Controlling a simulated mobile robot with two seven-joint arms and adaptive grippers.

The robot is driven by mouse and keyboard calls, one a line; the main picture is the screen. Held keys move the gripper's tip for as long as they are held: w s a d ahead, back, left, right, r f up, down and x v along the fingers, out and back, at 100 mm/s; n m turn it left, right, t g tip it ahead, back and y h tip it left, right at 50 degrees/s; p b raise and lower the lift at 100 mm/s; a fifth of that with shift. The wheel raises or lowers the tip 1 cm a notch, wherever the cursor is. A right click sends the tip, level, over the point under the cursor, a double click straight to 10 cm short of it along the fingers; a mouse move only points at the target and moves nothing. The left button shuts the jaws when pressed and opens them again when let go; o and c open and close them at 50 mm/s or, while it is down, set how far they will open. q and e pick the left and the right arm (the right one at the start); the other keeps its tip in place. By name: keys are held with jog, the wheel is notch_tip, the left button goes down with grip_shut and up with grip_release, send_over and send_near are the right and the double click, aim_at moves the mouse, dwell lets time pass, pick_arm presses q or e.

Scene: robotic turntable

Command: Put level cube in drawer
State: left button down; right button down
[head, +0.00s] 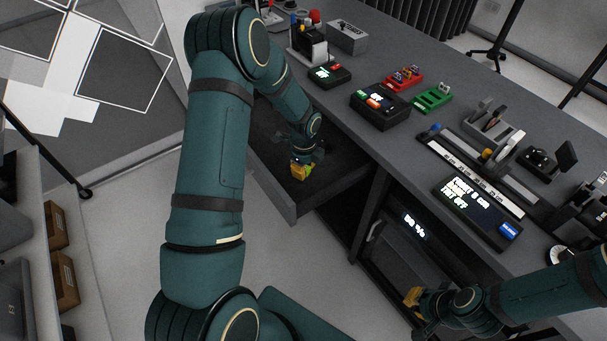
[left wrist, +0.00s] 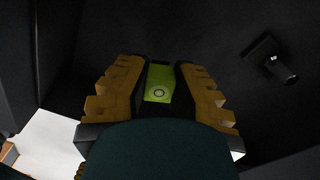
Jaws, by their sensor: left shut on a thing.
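The level cube (left wrist: 158,83) is yellow-green with a round bubble mark, clear in the left wrist view. My left gripper (left wrist: 160,90) is shut on it, with one tan finger on each side. In the head view my left gripper (head: 301,171) points down over the open dark drawer (head: 325,199), within its outline. The cube's height above the drawer floor is hard to tell. My right gripper (head: 414,299) is low at the right, in front of the lower cabinet and apart from the cube. Its fingertips are too small to show whether they are open.
The desk (head: 350,125) above the drawer carries control boxes, a red tray (head: 404,78), a green tray (head: 432,97) and a display panel (head: 478,212). A cabinet with a lit display (head: 413,224) is below. A small dark fixture (left wrist: 270,60) shows in the left wrist view.

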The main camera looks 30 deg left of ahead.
aim_at(304, 182)
pick_arm(q)
notch_tip(304, 182, down, 4)
jog(key=shift+r+b, duration=0.2)
jog(key=shift+b, duration=0.1)
jog(key=shift+r, duration=0.1)
jog(key=shift+f, duration=0.25)
jog(key=c, duration=0.9)
grip_release()
jog(key=shift+r, duration=0.1)
jog(key=shift+r, duration=0.1)
